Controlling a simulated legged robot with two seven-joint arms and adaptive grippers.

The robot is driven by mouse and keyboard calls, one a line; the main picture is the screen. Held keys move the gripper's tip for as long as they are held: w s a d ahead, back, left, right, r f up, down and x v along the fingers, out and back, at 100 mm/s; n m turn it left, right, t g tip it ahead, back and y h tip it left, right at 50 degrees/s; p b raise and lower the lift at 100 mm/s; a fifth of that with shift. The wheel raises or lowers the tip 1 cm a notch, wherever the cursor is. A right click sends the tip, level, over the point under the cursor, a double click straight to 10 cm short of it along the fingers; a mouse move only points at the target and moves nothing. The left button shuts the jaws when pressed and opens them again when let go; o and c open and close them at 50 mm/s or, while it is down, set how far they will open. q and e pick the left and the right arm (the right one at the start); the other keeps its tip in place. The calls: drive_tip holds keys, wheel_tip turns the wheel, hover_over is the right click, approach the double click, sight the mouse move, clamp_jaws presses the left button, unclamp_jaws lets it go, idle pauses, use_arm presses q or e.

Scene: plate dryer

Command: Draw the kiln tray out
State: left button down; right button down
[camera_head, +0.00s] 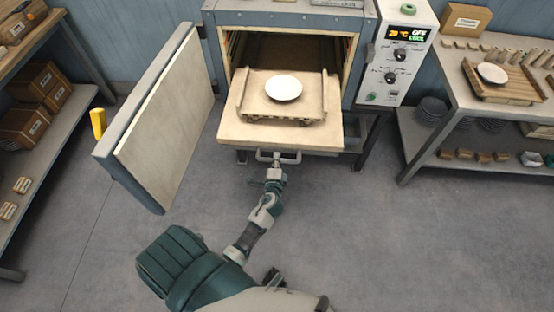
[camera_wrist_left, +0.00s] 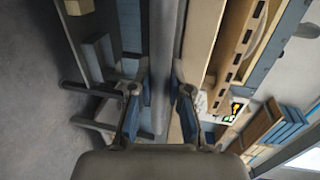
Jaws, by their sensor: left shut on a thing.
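The kiln (camera_head: 290,18) stands at the back with its door (camera_head: 165,120) swung open to the left. The kiln tray (camera_head: 240,133) sticks out of the opening toward me. A white plate (camera_head: 284,87) lies on a raised rack on the tray. My left gripper (camera_head: 277,163) is at the tray's front handle (camera_head: 265,154) and shut on it. In the left wrist view the fingers of my left gripper (camera_wrist_left: 160,85) are on both sides of the handle bar (camera_wrist_left: 160,60). My right gripper is not in view.
A control panel (camera_head: 402,55) is on the kiln's right side. A bench (camera_head: 470,112) at right holds a wooden rack (camera_head: 510,90) with a white plate (camera_head: 491,73). Shelves with boxes (camera_head: 35,80) stand at left. The floor (camera_head: 400,240) in front is clear.

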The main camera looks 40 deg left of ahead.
use_arm(q)
drive_tip(key=shift+f, duration=0.2)
drive_tip(key=c, duration=1.1)
unclamp_jaws()
drive_tip(key=shift+w+a, duration=0.15)
drive_tip(key=v, duration=1.2)
drive_tip(key=shift+f, duration=0.1)
